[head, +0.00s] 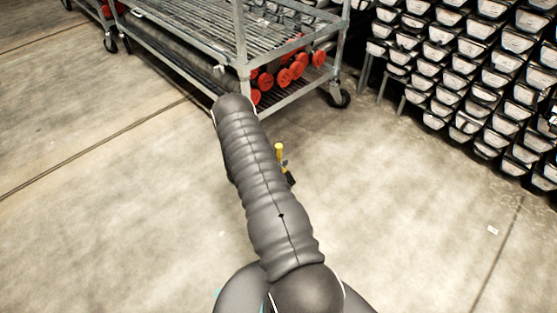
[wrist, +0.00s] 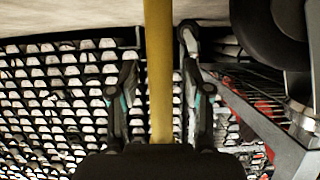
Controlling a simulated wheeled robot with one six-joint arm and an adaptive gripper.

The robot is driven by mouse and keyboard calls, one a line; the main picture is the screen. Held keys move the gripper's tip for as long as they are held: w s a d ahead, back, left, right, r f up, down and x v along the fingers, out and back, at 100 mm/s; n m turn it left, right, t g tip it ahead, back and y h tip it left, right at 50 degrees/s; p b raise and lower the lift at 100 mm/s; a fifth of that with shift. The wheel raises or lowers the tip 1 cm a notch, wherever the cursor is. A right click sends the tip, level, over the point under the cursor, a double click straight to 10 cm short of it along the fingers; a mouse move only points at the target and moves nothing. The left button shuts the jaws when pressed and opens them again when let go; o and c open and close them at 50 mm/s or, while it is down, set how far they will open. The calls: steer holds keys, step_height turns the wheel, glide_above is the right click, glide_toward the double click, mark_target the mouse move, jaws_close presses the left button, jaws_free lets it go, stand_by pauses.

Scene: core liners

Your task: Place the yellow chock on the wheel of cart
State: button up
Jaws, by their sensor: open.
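The yellow chock shows in the wrist view as a long yellow bar (wrist: 159,70) running down the middle of the picture. My gripper (wrist: 160,85) is open, with one finger on each side of the bar and gaps visible between. In the head view a short yellow piece (head: 279,149) shows just right of my arm, with dark parts below it; most of my gripper is hidden there. The cart (head: 290,99) stands beyond the arm. A dark cart wheel (wrist: 268,30) is close at the upper right of the wrist view. I cannot tell whether the chock touches it.
The cart's lower shelf carries red-ended tubes (head: 285,77). Another cart wheel (head: 339,97) shows at its right corner. Racks of core liners (head: 470,75) fill the right side. The concrete floor (head: 110,200) is clear to the left and in front.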

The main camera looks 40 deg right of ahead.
steer(key=w+v, duration=0.1)
steer(key=v, duration=1.1)
steer(key=w+a+r+n+t+y, duration=0.2)
steer(key=w+a+r+t+y, duration=0.15)
steer(key=w+r, duration=0.4)
steer(key=w+a+r+n+t+y, duration=0.1)
steer(key=w+a+r+t+y, duration=0.25)
steer(key=r, duration=0.65)
steer(key=s+a+r+n+t+y, duration=0.1)
steer(key=a+r+n+y, duration=0.1)
steer(key=a+r, duration=0.5)
steer(key=s+a+r+n+t+y, duration=0.1)
steer(key=a+r+n+y, duration=0.3)
steer(key=r, duration=0.6)
steer(key=s+a+r+n+g+y, duration=0.1)
steer(key=s+a+r+n, duration=0.1)
steer(key=s+a+r, duration=0.45)
steer(key=s+a+r+n+g+y, duration=0.1)
steer(key=s+a+r+n, duration=0.25)
steer(key=s, duration=0.65)
steer(key=s+d+r+n+g+h, duration=0.1)
steer(key=s+d+n+g, duration=0.1)
steer(key=s, duration=1.9)
steer(key=shift+d+r+h+p, duration=0.15)
steer(key=shift+d+h+p, duration=0.1)
steer(key=shift+h+p, duration=0.1)
